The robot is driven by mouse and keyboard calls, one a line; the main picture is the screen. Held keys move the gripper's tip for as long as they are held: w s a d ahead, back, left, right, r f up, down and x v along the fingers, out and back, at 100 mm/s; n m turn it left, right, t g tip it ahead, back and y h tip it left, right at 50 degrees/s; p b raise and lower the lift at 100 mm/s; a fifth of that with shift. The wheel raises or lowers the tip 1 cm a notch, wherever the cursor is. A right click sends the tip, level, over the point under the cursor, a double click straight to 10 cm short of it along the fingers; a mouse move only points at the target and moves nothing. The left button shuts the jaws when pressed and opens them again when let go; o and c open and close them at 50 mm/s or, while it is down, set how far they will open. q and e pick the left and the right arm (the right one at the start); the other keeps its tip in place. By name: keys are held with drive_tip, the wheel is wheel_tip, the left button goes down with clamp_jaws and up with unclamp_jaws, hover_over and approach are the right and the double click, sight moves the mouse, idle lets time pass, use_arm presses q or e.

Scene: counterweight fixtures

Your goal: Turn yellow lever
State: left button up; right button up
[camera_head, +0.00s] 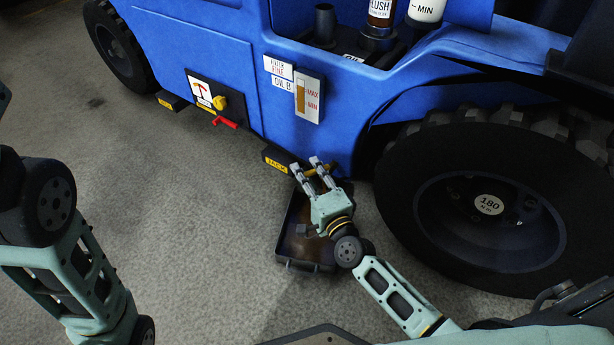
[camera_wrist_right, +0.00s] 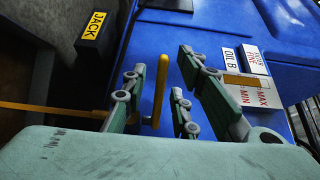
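The yellow lever (camera_head: 326,170) is on the lower side of the blue vehicle, near the front wheel. In the right wrist view the lever (camera_wrist_right: 161,90) is an upright yellow bar. My right gripper (camera_head: 309,168) is at the lever, and its fingers partly hide it in the head view. In the right wrist view the gripper (camera_wrist_right: 165,85) is open, with the lever between its spread fingers and space visible on both sides. Of my left arm only links show at the left; its gripper is out of view.
A dark open tray (camera_head: 297,240) lies on the floor below my right gripper. A black JACK block (camera_head: 278,160) is just left of the lever. The large tyre (camera_head: 400,190) is to the right. A red handle (camera_head: 226,122) and yellow knob (camera_head: 221,102) are farther left.

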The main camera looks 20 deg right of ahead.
drive_tip(key=shift+w, duration=0.1)
drive_tip(key=shift+c, duration=0.7)
clamp_jaws()
